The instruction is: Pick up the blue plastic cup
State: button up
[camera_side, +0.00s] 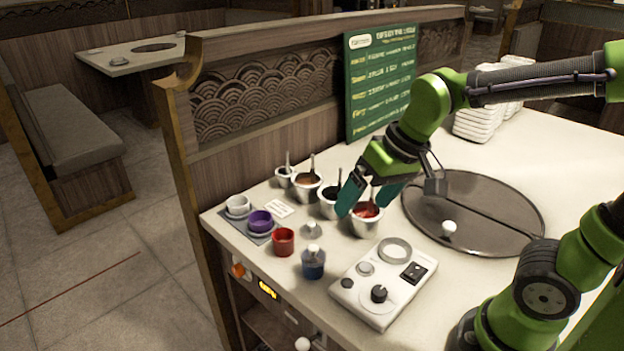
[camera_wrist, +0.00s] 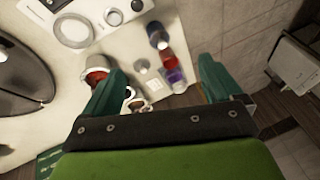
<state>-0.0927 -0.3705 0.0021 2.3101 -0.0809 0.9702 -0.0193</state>
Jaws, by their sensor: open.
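A dark blue, partly see-through container (camera_side: 313,265) stands near the counter's front edge, with a pale top; it is the only clearly blue vessel, and I cannot tell whether it is a plain cup. It also shows small in the wrist view (camera_wrist: 158,40). My gripper (camera_side: 362,208) is open and empty, its teal fingers spread above the metal pot of red sauce (camera_side: 367,226), behind and to the right of the blue container. In the wrist view, the blue container lies beyond the gap between the fingers (camera_wrist: 160,66), and the left finger partly covers the red sauce pot.
A red cup (camera_side: 283,242), a purple cup (camera_side: 260,221) and a white cup (camera_side: 237,204) stand in a row left of the blue container. Several sauce pots with spoons line the back. A control box (camera_side: 350,305) is at right, before a round dark plate (camera_side: 480,195).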

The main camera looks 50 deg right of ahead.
aim_at(315, 250)
jog(key=w+a+f+n+g+h, duration=0.25)
jog(key=w+f+g, duration=0.2)
jog(key=w, duration=0.55)
jog(key=shift+y, duration=0.25)
jog(key=f, duration=1.1)
jog(key=shift+s+f, duration=0.2)
jog(key=shift+s, duration=0.1)
jog(key=shift+w+d+f, duration=0.1)
jog(key=shift+w+f, duration=0.1)
jog(key=shift+f, duration=1.15)
jog(key=shift+w+d+f, duration=0.1)
jog(key=shift+w+f, duration=0.05)
jog(key=shift+f, duration=1.15)
jog(key=c, duration=1.1)
